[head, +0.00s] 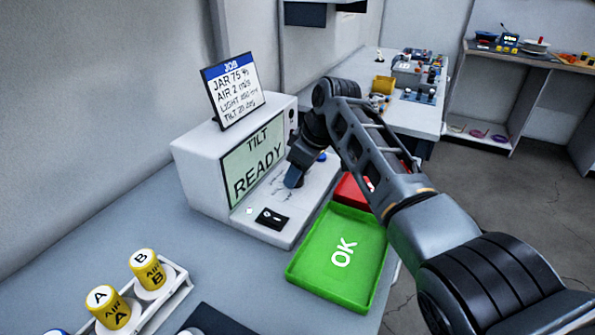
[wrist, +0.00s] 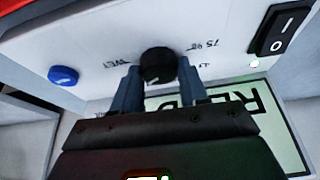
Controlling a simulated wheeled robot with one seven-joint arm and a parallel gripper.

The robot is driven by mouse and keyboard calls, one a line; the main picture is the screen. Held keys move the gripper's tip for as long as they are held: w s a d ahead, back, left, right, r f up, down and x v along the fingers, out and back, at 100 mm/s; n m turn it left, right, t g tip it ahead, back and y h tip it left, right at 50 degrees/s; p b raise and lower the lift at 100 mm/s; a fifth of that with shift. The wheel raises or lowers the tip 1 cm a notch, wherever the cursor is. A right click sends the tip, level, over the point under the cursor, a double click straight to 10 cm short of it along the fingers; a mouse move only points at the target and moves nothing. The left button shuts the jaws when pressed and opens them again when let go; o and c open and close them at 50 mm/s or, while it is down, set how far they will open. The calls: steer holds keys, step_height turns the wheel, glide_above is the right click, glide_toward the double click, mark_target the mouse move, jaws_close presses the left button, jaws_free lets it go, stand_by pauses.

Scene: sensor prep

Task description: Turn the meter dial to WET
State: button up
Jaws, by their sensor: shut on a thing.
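The white meter (head: 205,180) stands on the bench at the left, with a green screen (head: 252,165) that reads TILT READY. My gripper (head: 293,180) reaches down onto the meter's front ledge and hides the dial in the head view. In the wrist view the round black dial (wrist: 157,66) sits between the two blue-grey fingers of my gripper (wrist: 157,80), which is shut on it. The labels appear upside down there. The WET label (wrist: 118,63) is left of the dial, and a label like 75 % (wrist: 204,45) is right of it. I cannot make out the dial's pointer.
A black rocker switch (head: 272,218) and a blue button (wrist: 63,76) are on the ledge. A job card (head: 233,90) stands on the meter. A green OK tray (head: 312,268) and a red tray (head: 352,190) lie beside it. Yellow AIR canisters (head: 112,308) stand in a rack at front left.

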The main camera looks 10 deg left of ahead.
steer(key=shift+r+m+p, duration=0.1)
steer(key=shift+m+p, duration=0.2)
steer(key=shift+p, duration=0.1)
steer(key=m+t+p, duration=0.1)
steer(key=m+p, duration=0.1)
steer(key=shift+s+a+r+m+p, duration=0.1)
steer(key=shift+m+p, duration=0.2)
steer(key=shift+m+t+h+p, duration=0.4)
steer(key=shift+m+p, duration=0.25)
steer(key=shift+m, duration=0.55)
steer(key=shift+m+t+h+p, duration=0.3)
steer(key=shift+m+h+p, duration=0.3)
steer(key=shift+m, duration=0.6)
steer(key=o, duration=1)
steer(key=shift+f, duration=0.2)
steer(key=shift+o, duration=0.2)
steer(key=v, duration=0.8)
steer(key=shift+f, duration=0.1)
